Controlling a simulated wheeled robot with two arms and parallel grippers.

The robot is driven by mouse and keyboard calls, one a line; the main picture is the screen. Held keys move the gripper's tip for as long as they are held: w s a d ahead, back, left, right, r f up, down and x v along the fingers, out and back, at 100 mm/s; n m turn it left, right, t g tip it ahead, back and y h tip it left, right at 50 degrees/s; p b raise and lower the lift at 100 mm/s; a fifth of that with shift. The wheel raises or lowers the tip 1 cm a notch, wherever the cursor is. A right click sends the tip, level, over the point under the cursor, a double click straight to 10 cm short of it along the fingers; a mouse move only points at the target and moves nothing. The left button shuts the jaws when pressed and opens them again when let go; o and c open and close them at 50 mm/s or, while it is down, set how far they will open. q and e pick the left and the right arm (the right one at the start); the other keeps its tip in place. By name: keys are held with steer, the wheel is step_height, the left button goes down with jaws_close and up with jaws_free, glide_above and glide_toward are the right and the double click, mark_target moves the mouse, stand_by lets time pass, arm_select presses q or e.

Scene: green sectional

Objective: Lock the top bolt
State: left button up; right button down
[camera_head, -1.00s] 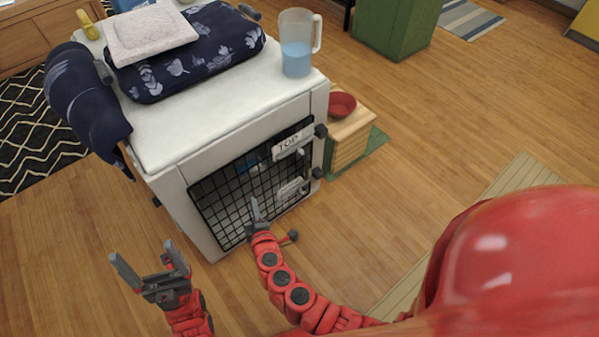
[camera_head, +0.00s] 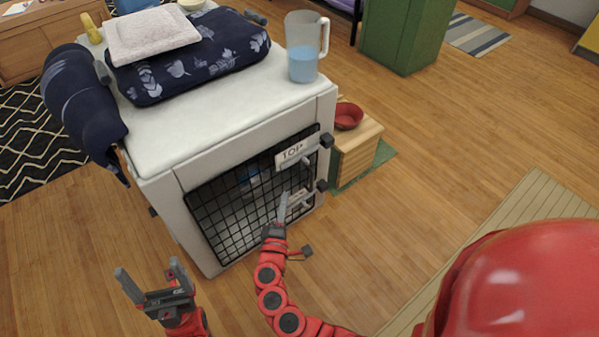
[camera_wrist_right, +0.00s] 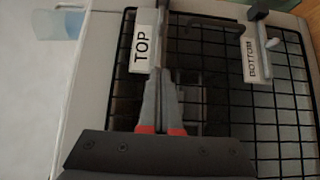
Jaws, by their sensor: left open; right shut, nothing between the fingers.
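The white crate's black wire door (camera_head: 240,200) faces me. The top bolt's plate, marked TOP (camera_head: 291,154), sits at the door's upper right, and it also shows in the right wrist view (camera_wrist_right: 142,50). A second plate marked BOTTOM (camera_wrist_right: 251,60) lies to its right in the wrist view. My right gripper (camera_head: 283,205) is shut and empty in front of the door, below the TOP plate in the head view. In the wrist view its fingertips (camera_wrist_right: 163,88) are just below the TOP plate; I cannot tell if they touch anything. My left gripper (camera_head: 150,275) is open and empty, left of the door's front.
A wooden box (camera_head: 358,145) and red bowl (camera_head: 347,116) stand right of the crate. The floor in front is clear.

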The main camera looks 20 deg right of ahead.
steer(key=b, duration=0.2)
glide_toward(301, 161)
steer(key=w, duration=0.4)
steer(key=shift+w+d, duration=0.4)
steer(key=shift+d, duration=0.3)
steer(key=shift+w+d, duration=0.15)
steer(key=shift+d, duration=0.35)
steer(key=d, duration=0.1)
steer(key=w+d, duration=0.1)
steer(key=d, duration=0.2)
steer(key=shift+w+d, duration=0.3)
steer(key=shift+r, duration=0.1)
steer(key=shift+a, duration=0.1)
